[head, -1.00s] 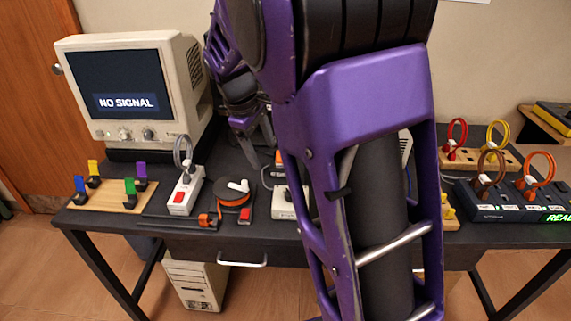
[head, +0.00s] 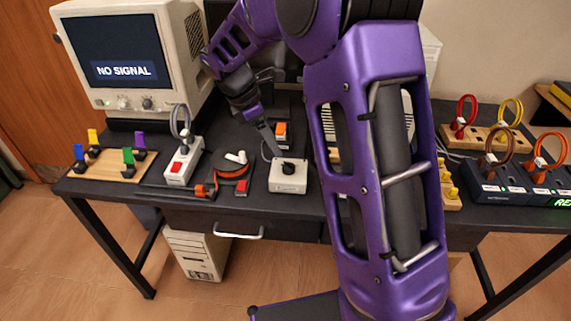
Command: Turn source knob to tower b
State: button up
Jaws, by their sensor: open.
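A small white box (head: 289,184) stands near the front edge of the black desk, with a dark round knob (head: 288,168) on top. It looks like the source knob; any labels on it are too small to read. My gripper (head: 272,148) points down just above and to the left of the knob. A grey finger ends close to the knob, and I cannot tell if it touches. The jaws are open with nothing seen between them. The monitor (head: 115,62) reads "NO SIGNAL".
A board with coloured pegs (head: 112,165) is farther left. Cable-loop panels (head: 500,190) stand at right. My purple arm hides the desk's middle right.

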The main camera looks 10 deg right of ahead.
aim_at(287, 165)
jog(key=b+x, duration=0.1)
jog(key=x, duration=0.8)
jog(key=shift+d+f, duration=0.1)
jog(key=shift+f, duration=0.05)
grip_shut()
